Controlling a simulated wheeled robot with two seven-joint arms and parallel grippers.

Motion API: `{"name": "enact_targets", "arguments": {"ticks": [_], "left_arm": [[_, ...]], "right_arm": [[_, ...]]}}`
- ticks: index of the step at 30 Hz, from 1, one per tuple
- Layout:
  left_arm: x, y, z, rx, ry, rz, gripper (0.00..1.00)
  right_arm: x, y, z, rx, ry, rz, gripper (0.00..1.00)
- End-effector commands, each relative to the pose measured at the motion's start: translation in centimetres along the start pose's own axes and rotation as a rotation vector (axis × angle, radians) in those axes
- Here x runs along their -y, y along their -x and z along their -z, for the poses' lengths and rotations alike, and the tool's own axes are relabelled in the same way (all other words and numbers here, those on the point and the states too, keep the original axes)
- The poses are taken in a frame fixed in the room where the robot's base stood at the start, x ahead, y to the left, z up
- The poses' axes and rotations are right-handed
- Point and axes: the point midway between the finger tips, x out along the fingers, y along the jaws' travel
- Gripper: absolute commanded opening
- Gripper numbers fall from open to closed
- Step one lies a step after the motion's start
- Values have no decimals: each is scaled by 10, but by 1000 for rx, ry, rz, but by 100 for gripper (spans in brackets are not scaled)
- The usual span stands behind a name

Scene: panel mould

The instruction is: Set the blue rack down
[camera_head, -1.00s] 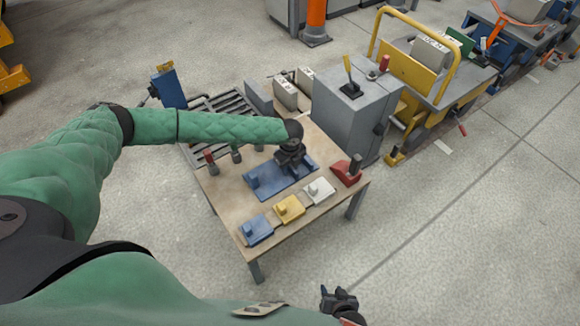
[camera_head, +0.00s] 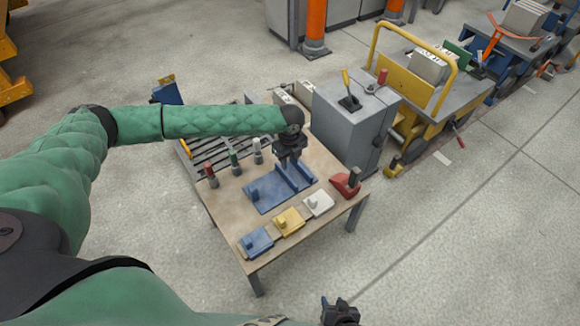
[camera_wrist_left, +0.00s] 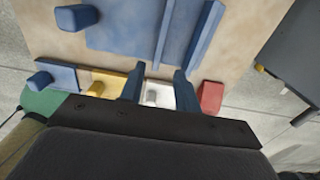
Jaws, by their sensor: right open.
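The blue rack (camera_head: 268,202), a flat plate with a block at one end and raised rails at the other, appears to lie flat on the wooden table (camera_head: 226,211). It also shows at the top of the left wrist view (camera_wrist_left: 128,32). My left gripper (camera_head: 291,160) is over the rail end of the rack. In the left wrist view its two fingers (camera_wrist_left: 158,86) are spread apart with nothing between them. They appear clear of the rails. My right gripper (camera_head: 340,312) is open at the bottom edge of the head view, away from the table.
Along the table's front lie a blue block (camera_head: 256,242), a yellow block (camera_head: 289,220) and a white block (camera_head: 319,203). A red-based piece (camera_head: 344,186) stands at the right. Several upright handles stand behind the rack. A grey cabinet (camera_head: 352,125) adjoins the table.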

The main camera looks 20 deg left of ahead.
Motion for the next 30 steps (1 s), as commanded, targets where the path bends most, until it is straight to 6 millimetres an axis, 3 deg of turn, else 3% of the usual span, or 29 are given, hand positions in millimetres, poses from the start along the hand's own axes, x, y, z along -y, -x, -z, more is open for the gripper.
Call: {"name": "enact_targets", "arguments": {"ticks": [5,15,30], "left_arm": [[4,-4,17,-18,12,22,32],[33,-40,127,-166,154,193,32],[51,-58,262,-448,511,414,32]], "right_arm": [[0,0,0,1,0,0,43],[0,0,-2,3,0,0,43],[1,0,-3,4,-1,1,43]]}}
